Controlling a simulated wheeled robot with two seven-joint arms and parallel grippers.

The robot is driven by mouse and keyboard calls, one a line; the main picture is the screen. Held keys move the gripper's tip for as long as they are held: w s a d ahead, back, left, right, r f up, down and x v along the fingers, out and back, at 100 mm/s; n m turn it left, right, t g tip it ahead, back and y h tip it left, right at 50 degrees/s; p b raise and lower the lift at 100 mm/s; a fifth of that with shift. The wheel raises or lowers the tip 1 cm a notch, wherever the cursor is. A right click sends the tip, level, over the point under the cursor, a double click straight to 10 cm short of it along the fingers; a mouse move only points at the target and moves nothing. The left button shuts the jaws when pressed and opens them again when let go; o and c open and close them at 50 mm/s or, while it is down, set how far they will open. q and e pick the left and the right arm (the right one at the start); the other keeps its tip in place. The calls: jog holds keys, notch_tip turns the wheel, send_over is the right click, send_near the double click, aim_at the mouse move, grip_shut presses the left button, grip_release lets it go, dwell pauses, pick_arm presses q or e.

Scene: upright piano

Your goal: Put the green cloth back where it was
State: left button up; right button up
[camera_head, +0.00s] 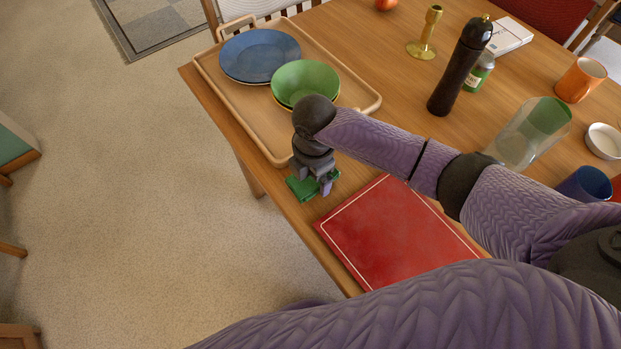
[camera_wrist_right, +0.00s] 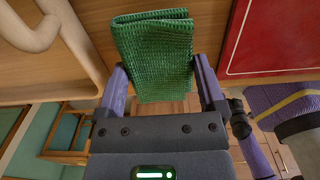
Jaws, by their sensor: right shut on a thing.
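The green cloth (camera_head: 299,188) is a small folded piece at the table's left edge, between the tray and the red book. My right gripper (camera_head: 321,188) points down and is shut on it. In the right wrist view the cloth (camera_wrist_right: 153,52) sits between the two fingers of the right gripper (camera_wrist_right: 160,82), folded and textured. I cannot tell whether the cloth touches the tabletop. My forearm and wrist hide part of the table around it. My left gripper is out of view.
A wooden tray (camera_head: 226,98) holds a blue plate (camera_head: 259,54) and a green bowl (camera_head: 305,82), just behind my gripper. The red book (camera_head: 390,236) lies in front.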

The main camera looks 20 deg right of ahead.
notch_tip(320, 180, down, 2)
jog(key=shift+r, duration=0.2)
jog(key=o, duration=0.8)
jog(key=shift+f, duration=0.15)
jog(key=shift+o, duration=0.5)
pick_arm(q)
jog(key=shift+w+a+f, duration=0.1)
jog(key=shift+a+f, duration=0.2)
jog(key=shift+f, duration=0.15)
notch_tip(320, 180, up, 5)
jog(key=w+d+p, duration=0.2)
jog(key=p, duration=0.3)
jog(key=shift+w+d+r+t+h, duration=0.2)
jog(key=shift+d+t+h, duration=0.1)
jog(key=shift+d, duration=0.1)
pick_arm(e)
notch_tip(320, 180, up, 12)
jog(key=shift+r, duration=0.2)
